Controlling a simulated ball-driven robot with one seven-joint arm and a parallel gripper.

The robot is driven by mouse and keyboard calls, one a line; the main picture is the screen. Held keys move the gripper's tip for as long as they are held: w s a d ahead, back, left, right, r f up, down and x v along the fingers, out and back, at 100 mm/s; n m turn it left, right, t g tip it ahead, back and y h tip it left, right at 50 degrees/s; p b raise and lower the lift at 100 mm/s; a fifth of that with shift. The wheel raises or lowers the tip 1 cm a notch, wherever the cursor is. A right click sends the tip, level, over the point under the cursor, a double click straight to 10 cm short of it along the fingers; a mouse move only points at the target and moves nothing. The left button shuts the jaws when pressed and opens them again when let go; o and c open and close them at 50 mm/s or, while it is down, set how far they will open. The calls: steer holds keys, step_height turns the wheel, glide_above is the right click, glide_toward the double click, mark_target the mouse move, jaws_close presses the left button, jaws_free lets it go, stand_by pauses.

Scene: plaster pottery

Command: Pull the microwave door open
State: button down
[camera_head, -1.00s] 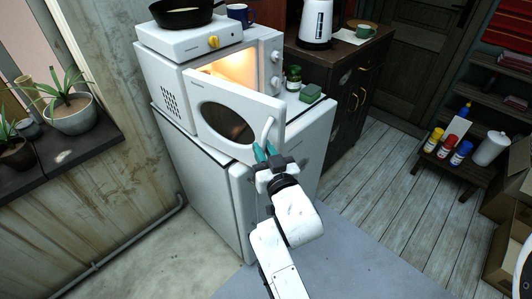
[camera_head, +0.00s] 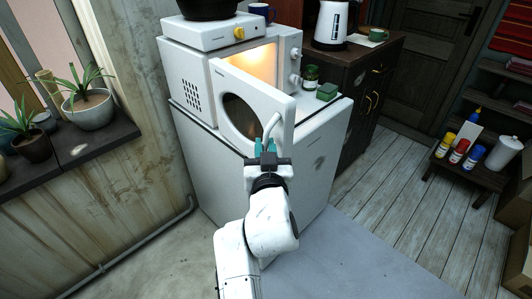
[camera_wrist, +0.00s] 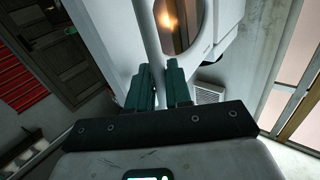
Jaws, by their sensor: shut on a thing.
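The white microwave (camera_head: 199,85) stands on a white cabinet, with its lit inside showing. Its door (camera_head: 287,117) is swung partly open toward me, with a dark oval window (camera_head: 238,113). The curved white door handle (camera_head: 271,127) is at the door's free edge. My gripper (camera_head: 266,147) has its teal fingers shut on the lower part of the handle. In the wrist view, the fingers (camera_wrist: 158,85) are on either side of the handle (camera_wrist: 147,35), with the door window (camera_wrist: 180,22) beyond.
A hot plate (camera_head: 212,32) with a dark pan sits on the microwave. A green jar (camera_head: 310,77) and a green sponge (camera_head: 327,91) lie on the cabinet top right of the door. A kettle (camera_head: 331,22) stands on the dark cupboard behind.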

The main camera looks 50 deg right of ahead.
steer(key=shift+w+a+r, duration=0.1)
steer(key=shift+w+a, duration=0.3)
steer(key=shift+a, duration=0.05)
steer(key=c, duration=1.2)
jaws_free()
steer(key=shift+w+d, duration=0.1)
steer(key=shift+d, duration=0.05)
steer(key=shift+s, duration=0.2)
steer(key=shift+b+v, duration=1.85)
steer(key=shift+v, duration=3.45)
